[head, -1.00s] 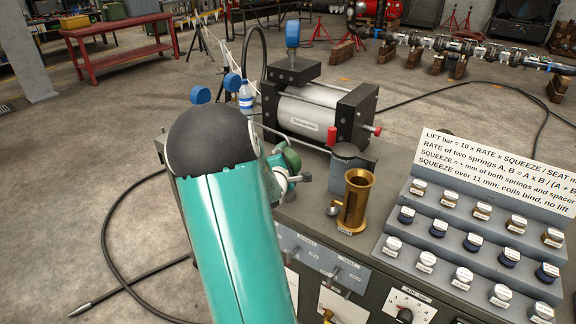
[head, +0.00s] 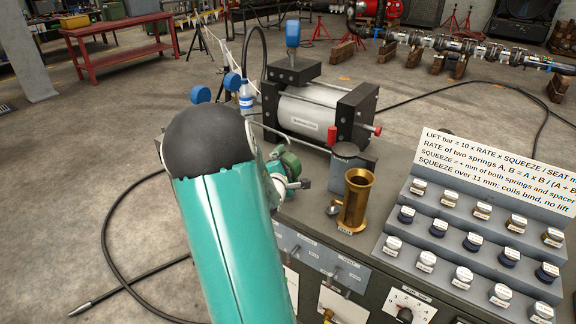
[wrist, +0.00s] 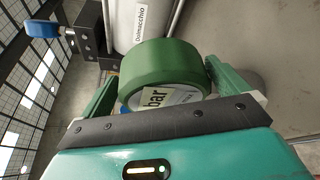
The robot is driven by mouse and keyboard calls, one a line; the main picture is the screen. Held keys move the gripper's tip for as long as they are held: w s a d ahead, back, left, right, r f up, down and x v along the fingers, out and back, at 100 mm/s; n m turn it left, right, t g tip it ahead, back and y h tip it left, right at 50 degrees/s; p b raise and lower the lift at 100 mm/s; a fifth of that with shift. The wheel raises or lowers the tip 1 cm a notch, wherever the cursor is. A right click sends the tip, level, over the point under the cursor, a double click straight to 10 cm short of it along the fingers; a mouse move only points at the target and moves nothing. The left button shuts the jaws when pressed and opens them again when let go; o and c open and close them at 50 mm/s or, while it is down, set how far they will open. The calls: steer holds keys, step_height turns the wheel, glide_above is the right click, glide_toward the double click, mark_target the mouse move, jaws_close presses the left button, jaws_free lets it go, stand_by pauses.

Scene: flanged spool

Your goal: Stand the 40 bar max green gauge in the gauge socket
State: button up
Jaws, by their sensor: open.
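A green round gauge (wrist: 160,72) fills the space between the fingers of my gripper (wrist: 162,78) in the wrist view. Its pale face is turned toward the palm, and part of the word "bar" shows; the rest of the label is hidden. The fingers are open on either side of it; any contact is unclear. In the head view the green gauge (head: 290,162) shows beyond my teal arm, close to the left end of the bench, with my gripper (head: 292,182) partly hidden there. I cannot tell which fitting is the gauge socket.
A horizontal cylinder (head: 308,108) with black end blocks stands behind, topped by a blue-headed part (head: 292,35). A grey post (head: 345,170) and a brass cup (head: 355,200) stand right of my gripper. A stepped rack (head: 470,245) of labelled pieces fills the right.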

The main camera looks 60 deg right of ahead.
steer(key=v, duration=1)
steer(key=shift+a, duration=0.15)
steer(key=w+a+r+m+t+y, duration=0.25)
steer(key=w+a+y, duration=0.25)
steer(key=w+a, duration=0.5)
steer(key=w+a+r+m+t+y, duration=0.1)
steer(key=w+a+r+t+y, duration=0.3)
steer(key=a, duration=0.9)
steer(key=s+a+r+m+g+y, duration=0.2)
steer(key=s+a, duration=0.4)
steer(key=a, duration=0.5)
steer(key=s+a+r+m+g+y, duration=0.1)
steer(key=s+a+y, duration=0.3)
steer(key=a, duration=0.8)
steer(key=s+r+g, duration=0.1)
steer(key=s, duration=0.1)
steer(key=shift+s+m+y, duration=0.3)
steer(key=shift+m+y, duration=0.05)
steer(key=shift+y, duration=0.05)
